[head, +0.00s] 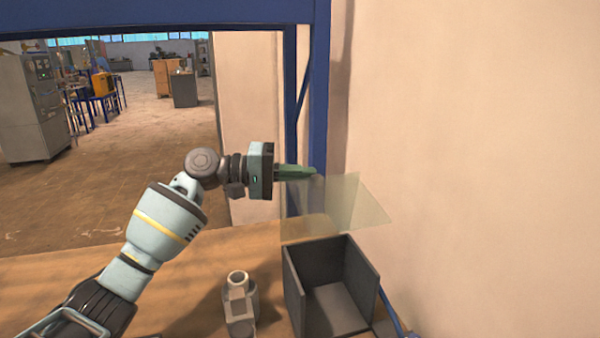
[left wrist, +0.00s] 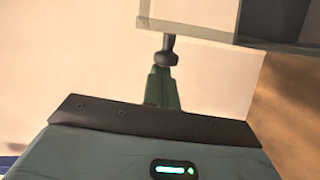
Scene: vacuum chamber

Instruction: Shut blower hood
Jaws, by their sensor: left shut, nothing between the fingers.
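The blower hood (head: 358,213) is a see-through, yellowish-tinted panel piece, raised and open above the dark grey open-topped box (head: 292,285). My left gripper (head: 314,173) is shut and empty. Its green fingers point right, at the hood's upper left in the head view; I cannot tell if they touch it. In the left wrist view the fingers (left wrist: 163,78) point up toward a dark knob-like piece (left wrist: 167,58), whose attachment is unclear. A pale panel edge (left wrist: 190,32) crosses the top there. My right gripper is not in view.
A grey fitting with a round opening (head: 238,284) stands on the brown worktop (head: 190,277), left of the box. A blue frame post (head: 320,90) rises behind the hood. A plain wall (head: 480,130) closes the right side. The worktop's left part looks clear.

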